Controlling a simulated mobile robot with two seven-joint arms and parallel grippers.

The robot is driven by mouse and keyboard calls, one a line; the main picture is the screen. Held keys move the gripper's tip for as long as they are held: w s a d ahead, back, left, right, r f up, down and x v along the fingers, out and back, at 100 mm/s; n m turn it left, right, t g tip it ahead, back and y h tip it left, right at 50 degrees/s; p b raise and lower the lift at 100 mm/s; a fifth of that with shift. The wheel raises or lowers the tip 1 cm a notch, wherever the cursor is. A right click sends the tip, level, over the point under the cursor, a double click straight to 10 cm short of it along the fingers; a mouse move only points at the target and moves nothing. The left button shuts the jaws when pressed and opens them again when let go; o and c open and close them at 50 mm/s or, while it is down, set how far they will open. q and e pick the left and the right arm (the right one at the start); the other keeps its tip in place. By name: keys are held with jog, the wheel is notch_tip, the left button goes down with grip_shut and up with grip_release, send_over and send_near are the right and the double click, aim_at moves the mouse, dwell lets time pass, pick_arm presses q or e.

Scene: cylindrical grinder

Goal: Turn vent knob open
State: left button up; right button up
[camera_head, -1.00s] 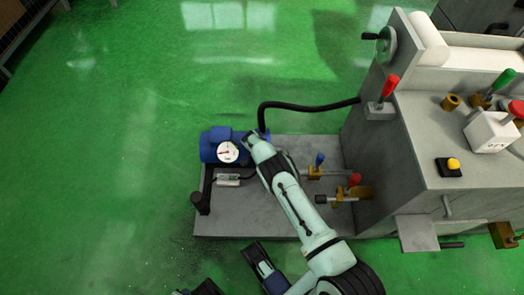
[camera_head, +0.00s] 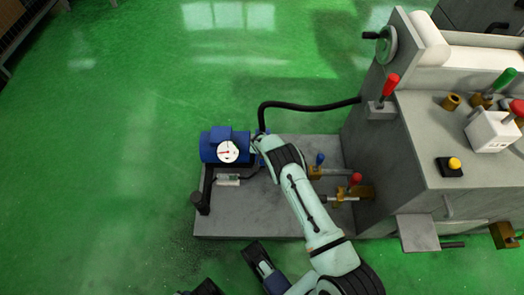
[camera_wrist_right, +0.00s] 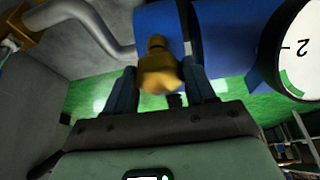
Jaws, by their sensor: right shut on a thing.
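A brass knob (camera_wrist_right: 158,67) stands between the two dark blue fingers of my right gripper (camera_wrist_right: 160,92) in the right wrist view. The gripper is shut on the knob, beside a blue cylindrical body (camera_wrist_right: 228,35). In the head view my right arm reaches to the right side of the blue pump (camera_head: 219,143) on the grey base plate (camera_head: 245,217). There the right gripper and the knob are hidden behind the wrist.
A white dial gauge (camera_head: 227,151) is on the pump and shows large at the right of the wrist view (camera_wrist_right: 302,50). A black hose (camera_head: 305,105) runs to the grinder (camera_head: 400,185). Blue-handled (camera_head: 320,159) and red-handled (camera_head: 355,179) valves stand right of my arm.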

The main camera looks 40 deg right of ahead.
pick_arm(q)
jog(key=shift+s+f, duration=0.25)
pick_arm(e)
jog(key=shift+d+n, duration=0.1)
jog(key=shift+n, duration=0.3)
jog(key=shift+r, duration=0.1)
jog(key=o, duration=1)
jog(key=shift+w, duration=0.1)
jog(key=shift+o, duration=0.2)
pick_arm(q)
jog(key=shift+r, duration=0.1)
pick_arm(e)
jog(key=p+v, duration=0.1)
jog(key=v, duration=0.2)
jog(key=shift+p+v, duration=0.7)
jog(key=shift+v, duration=0.4)
pick_arm(q)
jog(key=s+d+r+p, duration=0.2)
jog(key=d+r, duration=0.1)
jog(key=r, duration=0.4)
jog(key=shift+s+d+m+g+h+p, duration=0.2)
jog(key=shift+m+g+h+p, duration=0.1)
jog(key=shift+g+h+p, duration=0.1)
pick_arm(e)
jog(key=v, duration=0.8)
jog(key=shift+d, duration=0.2)
